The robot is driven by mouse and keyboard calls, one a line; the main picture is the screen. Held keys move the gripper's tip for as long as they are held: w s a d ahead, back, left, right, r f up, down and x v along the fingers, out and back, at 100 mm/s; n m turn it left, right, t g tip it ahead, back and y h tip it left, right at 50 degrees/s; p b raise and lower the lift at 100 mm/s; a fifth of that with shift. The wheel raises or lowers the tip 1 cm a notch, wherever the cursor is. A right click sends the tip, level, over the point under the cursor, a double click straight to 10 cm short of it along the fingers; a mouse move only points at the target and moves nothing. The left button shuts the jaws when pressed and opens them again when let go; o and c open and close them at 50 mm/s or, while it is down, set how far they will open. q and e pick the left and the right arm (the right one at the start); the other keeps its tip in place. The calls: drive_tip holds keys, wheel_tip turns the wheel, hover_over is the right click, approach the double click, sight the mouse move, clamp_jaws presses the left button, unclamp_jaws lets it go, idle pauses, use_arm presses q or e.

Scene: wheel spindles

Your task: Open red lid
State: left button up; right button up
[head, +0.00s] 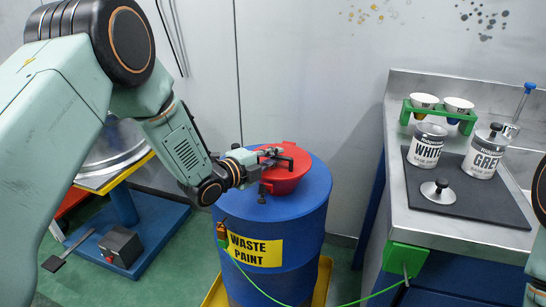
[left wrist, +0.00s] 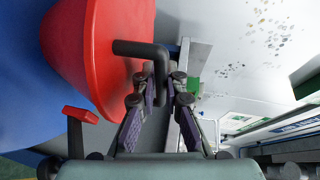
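The red lid (head: 288,178) sits on top of the blue waste paint drum (head: 300,225) and looks closed. Its black handle shows in the left wrist view (left wrist: 140,48), bent with one leg reaching down between my fingers. My left gripper (head: 275,160) is at the lid. In the left wrist view its two fingers (left wrist: 166,85) stand apart on either side of the handle leg, with a gap visible on the right. The red lid (left wrist: 100,60) fills the upper left there. My right gripper is not in view; only part of that arm shows at the right edge.
A green cord (head: 335,303) runs low in front. A wall is close behind the drum.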

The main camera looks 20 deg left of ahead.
use_arm(q)
clamp_jaws()
idle(0.3)
